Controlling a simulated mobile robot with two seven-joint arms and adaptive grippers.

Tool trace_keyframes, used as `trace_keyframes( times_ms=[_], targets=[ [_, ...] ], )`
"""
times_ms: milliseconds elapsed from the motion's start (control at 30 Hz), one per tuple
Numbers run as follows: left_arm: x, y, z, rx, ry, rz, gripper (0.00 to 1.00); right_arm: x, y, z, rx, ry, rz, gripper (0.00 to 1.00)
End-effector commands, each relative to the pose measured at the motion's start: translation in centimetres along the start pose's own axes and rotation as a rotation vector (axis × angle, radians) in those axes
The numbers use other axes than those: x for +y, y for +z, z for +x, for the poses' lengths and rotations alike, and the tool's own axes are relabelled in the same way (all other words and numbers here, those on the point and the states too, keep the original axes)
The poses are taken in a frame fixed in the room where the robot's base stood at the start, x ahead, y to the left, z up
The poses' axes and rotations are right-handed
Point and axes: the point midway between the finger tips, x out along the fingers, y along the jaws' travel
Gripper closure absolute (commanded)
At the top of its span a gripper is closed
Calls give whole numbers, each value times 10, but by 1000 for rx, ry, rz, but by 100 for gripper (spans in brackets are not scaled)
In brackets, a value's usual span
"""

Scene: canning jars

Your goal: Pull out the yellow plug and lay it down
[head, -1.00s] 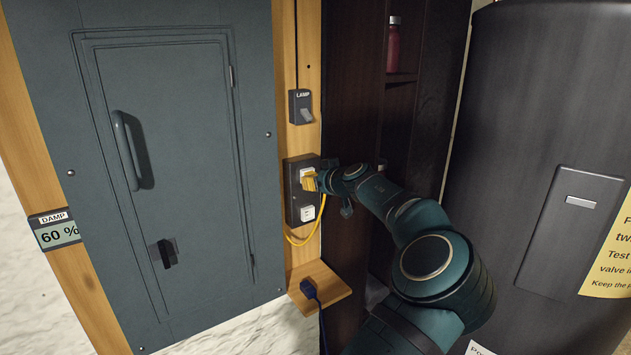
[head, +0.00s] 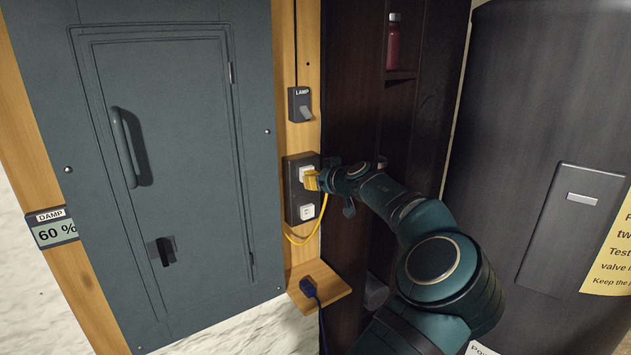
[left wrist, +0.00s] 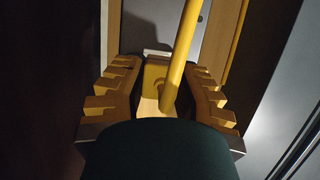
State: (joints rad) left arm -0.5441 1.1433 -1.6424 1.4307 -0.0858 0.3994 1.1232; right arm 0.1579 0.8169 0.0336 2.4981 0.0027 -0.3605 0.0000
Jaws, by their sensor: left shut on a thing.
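The yellow plug (head: 311,181) is at the upper socket (head: 306,172) of the dark outlet box (head: 291,190). My left gripper (head: 314,180) is shut on it, its arm reaching in from the lower right. In the left wrist view the plug (left wrist: 154,76) sits between the two stepped fingers (left wrist: 158,68), with its yellow cord (left wrist: 184,45) running upward across it. A white plate edge shows just beyond the plug. I cannot tell whether its pins are still in the socket. My right gripper is not in view.
A wooden shelf (head: 332,292) below the outlet holds a dark blue plug (head: 308,287) with its cord hanging down. The lower white socket (head: 307,211) is empty. A lamp switch (head: 300,104) is above. A grey panel (head: 180,130) stands left, a dark tank (head: 540,130) right.

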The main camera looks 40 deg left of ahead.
Motion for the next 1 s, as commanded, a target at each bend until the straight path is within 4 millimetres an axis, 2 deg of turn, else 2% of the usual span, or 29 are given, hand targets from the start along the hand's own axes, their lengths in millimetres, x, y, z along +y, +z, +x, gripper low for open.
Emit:
trace_keyframes(
  times_ms=[633,1000],
  targets=[
    [0,10,-27,0,0,-1,100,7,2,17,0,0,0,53],
    [0,10,-29,0,0,-1,100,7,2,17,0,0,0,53]
  ],
)
